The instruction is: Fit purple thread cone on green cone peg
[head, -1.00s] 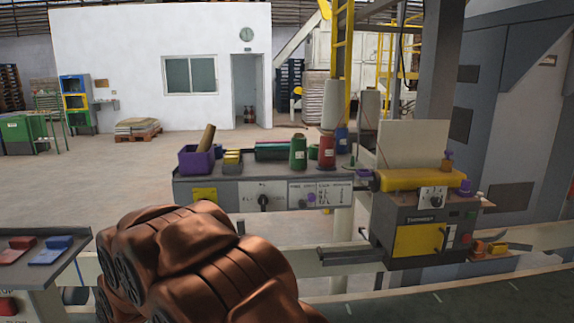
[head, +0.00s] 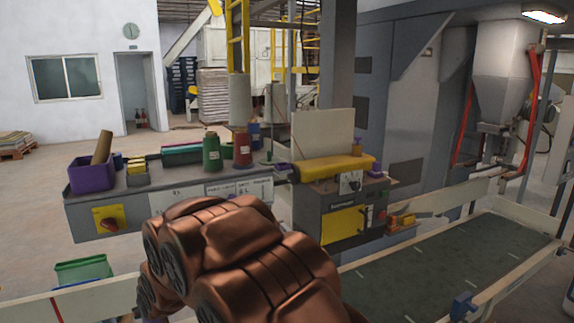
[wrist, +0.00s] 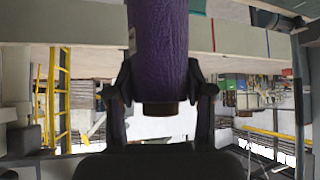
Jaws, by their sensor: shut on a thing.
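The purple thread cone (wrist: 158,50) is between the two fingers of my gripper (wrist: 160,84) in the wrist view. My gripper is shut on it. Its brown core end shows at the bottom, and its other end runs out of the top of the picture. In the head view, my copper arm hides the gripper. A thin upright peg with a dark greenish base (head: 269,157) stands near the right end of the grey bench, right of the red cone; it is too small to be sure it is the green cone peg. The held cone is apart from the bench.
The grey bench (head: 140,205) carries a green thread cone (head: 211,153), a red thread cone (head: 243,150) and a purple bin (head: 92,175). A machine with a yellow top (head: 325,168) stands right of it. A conveyor (head: 440,262) runs along the front right.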

